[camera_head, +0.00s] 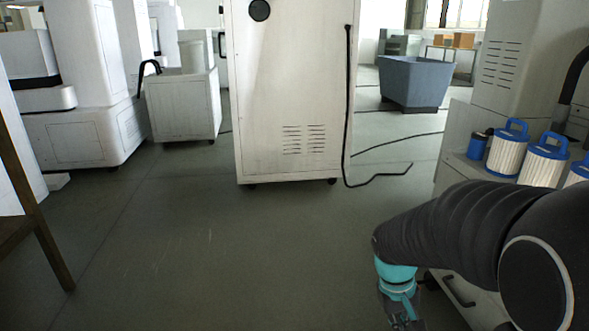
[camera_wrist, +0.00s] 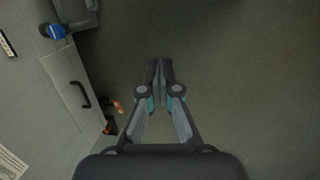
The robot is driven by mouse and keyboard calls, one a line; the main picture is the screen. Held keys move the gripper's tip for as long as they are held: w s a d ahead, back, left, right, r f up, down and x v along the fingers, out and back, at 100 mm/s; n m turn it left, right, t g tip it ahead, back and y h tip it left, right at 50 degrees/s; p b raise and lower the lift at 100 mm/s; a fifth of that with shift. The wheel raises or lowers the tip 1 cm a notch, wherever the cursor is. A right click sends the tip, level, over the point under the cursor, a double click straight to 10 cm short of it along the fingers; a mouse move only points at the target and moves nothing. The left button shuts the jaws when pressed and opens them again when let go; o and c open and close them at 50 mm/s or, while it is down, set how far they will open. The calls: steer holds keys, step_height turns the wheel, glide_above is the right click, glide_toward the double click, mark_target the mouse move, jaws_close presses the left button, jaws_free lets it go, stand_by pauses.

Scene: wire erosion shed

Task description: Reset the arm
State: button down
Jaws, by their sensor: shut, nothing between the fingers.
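My arm reaches in from the right of the head view and bends down, with my gripper (camera_head: 402,318) hanging low near the bottom edge. Its tips are cut off or hard to see there. In the wrist view my gripper (camera_wrist: 159,68) points out over the bare dark floor. Its two dark fingers with teal parts meet at the tips, with nothing between them. It is apart from the cabinet (camera_wrist: 62,75) to its left.
White filters with blue caps (camera_head: 508,150) stand on the cabinet at right. A tall white machine cabinet (camera_head: 290,100) stands ahead with a black cable (camera_head: 347,120) trailing on the floor. A blue-grey bin (camera_head: 415,82) is behind. The floor (camera_head: 210,245) at centre-left is clear.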

steer(key=s+a+r+t+y+p, duration=0.1)
steer(key=s+a+r+t, duration=0.2)
steer(key=s+r, duration=0.2)
steer(key=s+a+r+m+t+y+p, duration=0.1)
steer(key=s+a+r+t, duration=0.2)
steer(key=s+r, duration=0.3)
step_height(320, 180, up, 5)
steer(key=shift+s+r+t, duration=0.15)
steer(key=shift+t, duration=0.25)
steer(key=shift+a, duration=0.1)
